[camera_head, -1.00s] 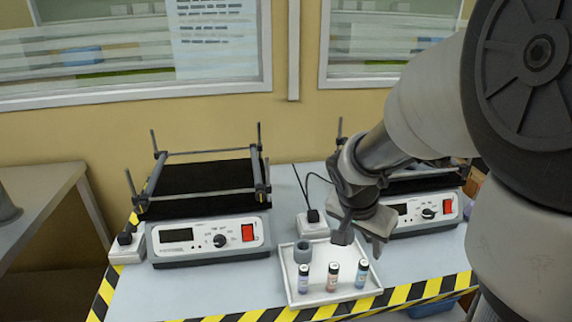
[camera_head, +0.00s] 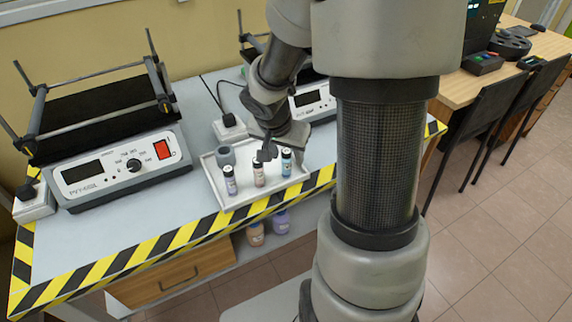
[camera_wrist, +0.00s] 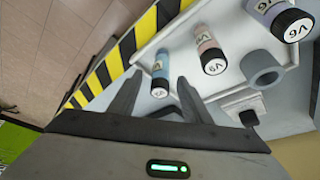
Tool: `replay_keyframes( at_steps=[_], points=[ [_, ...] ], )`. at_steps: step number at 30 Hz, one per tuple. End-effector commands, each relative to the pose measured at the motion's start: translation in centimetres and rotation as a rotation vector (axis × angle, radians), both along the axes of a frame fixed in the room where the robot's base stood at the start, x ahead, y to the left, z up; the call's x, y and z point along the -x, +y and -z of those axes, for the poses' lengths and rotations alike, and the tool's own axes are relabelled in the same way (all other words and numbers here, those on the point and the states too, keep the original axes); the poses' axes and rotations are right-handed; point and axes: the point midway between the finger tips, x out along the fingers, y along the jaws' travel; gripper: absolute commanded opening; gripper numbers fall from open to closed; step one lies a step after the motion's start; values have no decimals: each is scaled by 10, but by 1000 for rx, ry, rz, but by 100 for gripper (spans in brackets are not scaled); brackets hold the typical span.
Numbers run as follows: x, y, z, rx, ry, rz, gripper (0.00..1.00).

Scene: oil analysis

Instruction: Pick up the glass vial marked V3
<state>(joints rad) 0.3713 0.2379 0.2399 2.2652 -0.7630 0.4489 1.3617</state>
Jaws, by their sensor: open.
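Three small dark-capped glass vials stand upright in a white tray (camera_head: 245,204). In the wrist view, the purplish vial (camera_wrist: 266,6) has a cap marked V6 and the pinkish vial (camera_wrist: 207,42) one marked V9. The bluish vial (camera_wrist: 161,62) has a cap label too small to read surely; it looks like V3. In the head view, it is the rightmost vial (camera_head: 286,164). My gripper (camera_head: 276,152) is open and empty above the tray, close to the middle and right vials. In the wrist view, the bluish vial appears between my gripper's fingers (camera_wrist: 158,80).
A grey cylindrical holder (camera_head: 225,155) stands at the tray's back left. A shaker device (camera_head: 120,165) is at left, another (camera_head: 312,98) behind my gripper. Striped tape (camera_head: 160,247) marks the table's front edge. Bottles (camera_head: 256,234) sit on a shelf below.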

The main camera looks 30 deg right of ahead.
Motion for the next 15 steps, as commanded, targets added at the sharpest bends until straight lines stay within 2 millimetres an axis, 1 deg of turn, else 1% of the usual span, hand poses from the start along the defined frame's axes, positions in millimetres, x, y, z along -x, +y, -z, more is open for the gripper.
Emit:
replay_keyframes(
  at_steps=[3, 4, 11, 12, 15],
  points=[
    [0, 0, -1, 0, 0, 0, 44],
    [0, 0, -1, 0, 0, 0, 41],
    [0, 0, -1, 0, 0, 0, 2],
    [0, 0, -1, 0, 0, 0, 0],
    [0, 0, -1, 0, 0, 0, 0]
  ],
)
